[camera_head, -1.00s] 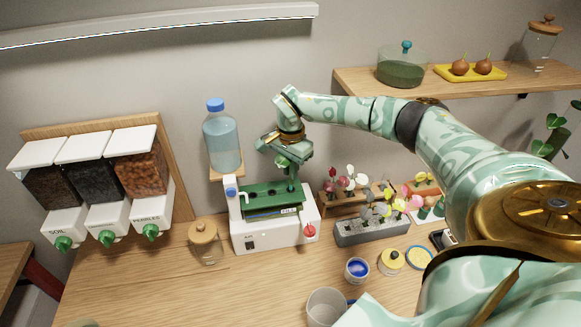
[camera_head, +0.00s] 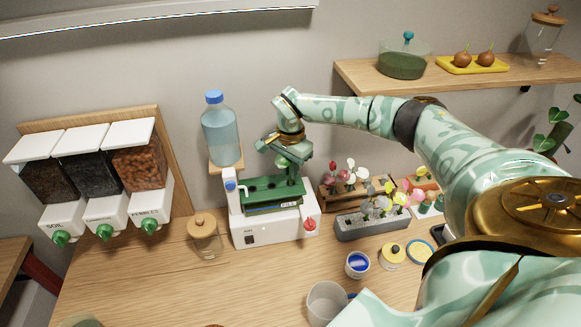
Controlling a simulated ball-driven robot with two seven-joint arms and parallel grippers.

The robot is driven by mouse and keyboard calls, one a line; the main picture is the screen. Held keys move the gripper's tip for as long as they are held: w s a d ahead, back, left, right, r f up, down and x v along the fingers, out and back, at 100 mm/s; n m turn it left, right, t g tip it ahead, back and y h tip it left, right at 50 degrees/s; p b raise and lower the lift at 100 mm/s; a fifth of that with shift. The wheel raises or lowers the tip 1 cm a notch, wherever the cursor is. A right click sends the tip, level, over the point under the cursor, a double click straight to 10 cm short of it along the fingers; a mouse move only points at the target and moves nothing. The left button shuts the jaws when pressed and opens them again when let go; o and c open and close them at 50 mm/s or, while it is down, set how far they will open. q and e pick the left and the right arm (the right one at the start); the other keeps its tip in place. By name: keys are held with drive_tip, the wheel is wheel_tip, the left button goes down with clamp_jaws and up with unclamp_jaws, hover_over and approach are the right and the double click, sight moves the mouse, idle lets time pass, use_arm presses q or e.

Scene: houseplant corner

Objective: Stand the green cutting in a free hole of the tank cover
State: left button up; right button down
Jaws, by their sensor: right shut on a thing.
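The green cutting (camera_head: 281,162) is in my right gripper (camera_head: 288,155), which is shut on it. The gripper is over the right part of the green tank cover (camera_head: 262,196). The cutting is upright, with its lower end down at the cover near the right back. I cannot tell whether that end is inside a hole. The cover has dark holes and lies on the white tank (camera_head: 270,228), which has a red knob at the right. My left gripper is not in view.
A water bottle (camera_head: 221,135) stands just left of the cover. A grey block (camera_head: 372,226) with several flowers and a wooden stand (camera_head: 338,198) with cuttings are at the right. A corked jar (camera_head: 204,236) stands left of the tank. Cups and small pots are in front.

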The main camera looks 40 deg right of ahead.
drive_tip(key=shift+f, duration=0.6)
drive_tip(key=c, duration=0.9)
unclamp_jaws()
drive_tip(key=shift+c, duration=0.2)
wheel_tip(320, 180, up, 7)
drive_tip(key=p, duration=0.6)
drive_tip(key=shift+r+p, duration=0.1)
drive_tip(key=shift+p, duration=0.3)
